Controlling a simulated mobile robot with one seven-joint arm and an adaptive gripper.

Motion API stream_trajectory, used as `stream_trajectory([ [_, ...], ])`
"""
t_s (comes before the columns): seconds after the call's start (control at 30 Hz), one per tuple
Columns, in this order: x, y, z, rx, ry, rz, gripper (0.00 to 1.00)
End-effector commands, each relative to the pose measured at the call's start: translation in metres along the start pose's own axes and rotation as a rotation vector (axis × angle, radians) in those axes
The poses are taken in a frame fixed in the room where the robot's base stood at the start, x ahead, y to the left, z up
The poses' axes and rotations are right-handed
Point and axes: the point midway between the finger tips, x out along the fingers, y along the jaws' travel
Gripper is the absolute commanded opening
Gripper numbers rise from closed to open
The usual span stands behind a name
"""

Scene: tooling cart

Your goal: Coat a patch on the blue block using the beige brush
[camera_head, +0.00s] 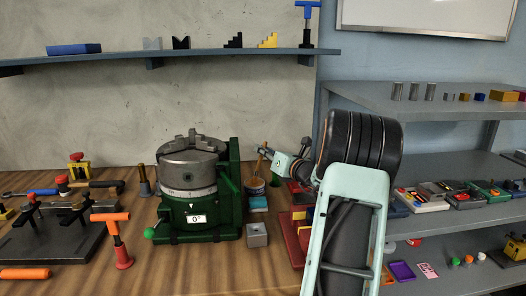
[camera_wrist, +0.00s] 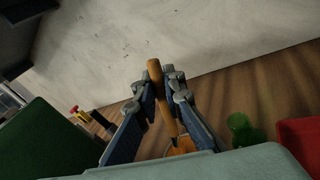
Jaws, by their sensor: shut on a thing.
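My gripper (camera_head: 268,153) is at the right of the green chuck stand, above a small pot (camera_head: 254,186). In the wrist view its fingers (camera_wrist: 162,96) are closed around the beige-brown wooden handle of the brush (camera_wrist: 155,69). The brush (camera_head: 261,163) stands slightly tilted, its lower end at the pot; the bristles are hidden. An orange-brown part shows at its lower end in the wrist view. A small light-blue block (camera_head: 258,203) lies just in front of the pot. A longer blue block (camera_head: 74,48) lies on the wall shelf.
The green rotary chuck (camera_head: 190,190) stands close left of the pot. A green object (camera_wrist: 240,128) is near the fingers. The front centre table is clear.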

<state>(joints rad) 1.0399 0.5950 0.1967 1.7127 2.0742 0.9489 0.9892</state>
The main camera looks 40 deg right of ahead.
Motion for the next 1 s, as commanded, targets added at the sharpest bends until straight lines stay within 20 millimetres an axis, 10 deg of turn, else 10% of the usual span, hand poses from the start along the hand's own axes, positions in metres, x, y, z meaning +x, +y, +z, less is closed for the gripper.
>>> stream_trajectory([
  [1.0, -0.001, 0.023, 0.063, 0.000, 0.001, 0.000, 0.00],
])
